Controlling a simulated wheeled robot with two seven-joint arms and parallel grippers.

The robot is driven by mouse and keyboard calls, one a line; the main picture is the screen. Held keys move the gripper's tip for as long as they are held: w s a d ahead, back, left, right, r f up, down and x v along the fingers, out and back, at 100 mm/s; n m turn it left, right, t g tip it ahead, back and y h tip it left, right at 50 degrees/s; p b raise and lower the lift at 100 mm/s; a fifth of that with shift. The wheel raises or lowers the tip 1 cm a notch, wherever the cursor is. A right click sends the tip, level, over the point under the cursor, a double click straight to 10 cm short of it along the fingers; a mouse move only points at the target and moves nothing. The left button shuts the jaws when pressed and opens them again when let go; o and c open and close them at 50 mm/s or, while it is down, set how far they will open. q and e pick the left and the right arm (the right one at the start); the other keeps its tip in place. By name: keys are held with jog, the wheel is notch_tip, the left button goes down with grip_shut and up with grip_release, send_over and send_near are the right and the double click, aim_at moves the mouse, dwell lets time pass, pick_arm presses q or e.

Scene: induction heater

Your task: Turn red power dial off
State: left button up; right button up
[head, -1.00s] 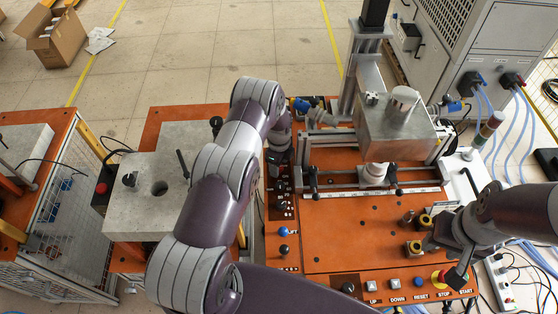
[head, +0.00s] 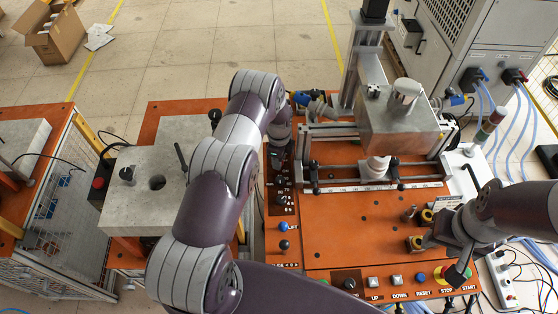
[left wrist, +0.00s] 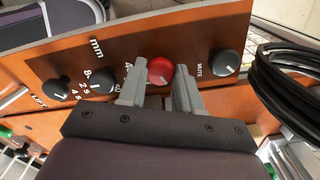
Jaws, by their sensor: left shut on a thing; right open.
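The red power dial (left wrist: 160,70) sits on the orange control panel (left wrist: 215,33) in the left wrist view, between a numbered black dial and a black MUTE dial. My left gripper (left wrist: 157,88) is shut on it, one finger on each side. In the head view my left gripper (head: 277,157) is at the left edge of the orange machine table, and my arm hides the red dial there. My right gripper (head: 428,240) is open at the table's right side, close to small brass-coloured blocks (head: 416,243).
Black dials (left wrist: 103,82) and MUTE (left wrist: 224,63) flank the red dial closely. Black cables (left wrist: 288,85) hang at the right in the left wrist view. The metal heater unit (head: 398,130) stands over the table, and push buttons (head: 397,280) line its front edge.

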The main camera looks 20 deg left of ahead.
pick_arm(q)
jog(key=n+b, duration=0.2)
jog(key=shift+f+n+b, duration=0.15)
jog(key=shift+n+b, duration=0.15)
jog(key=shift+n, duration=0.1)
jog(key=shift+n+b, duration=0.6)
jog(key=shift+n, duration=0.1)
jog(key=shift+r, duration=0.2)
jog(key=o, duration=1)
jog(key=shift+o, duration=0.2)
notch_tip(320, 180, up, 7)
jog(key=b, duration=0.2)
jog(key=shift+r+b, duration=0.1)
jog(key=shift+b, duration=0.3)
jog(key=shift+r, duration=0.15)
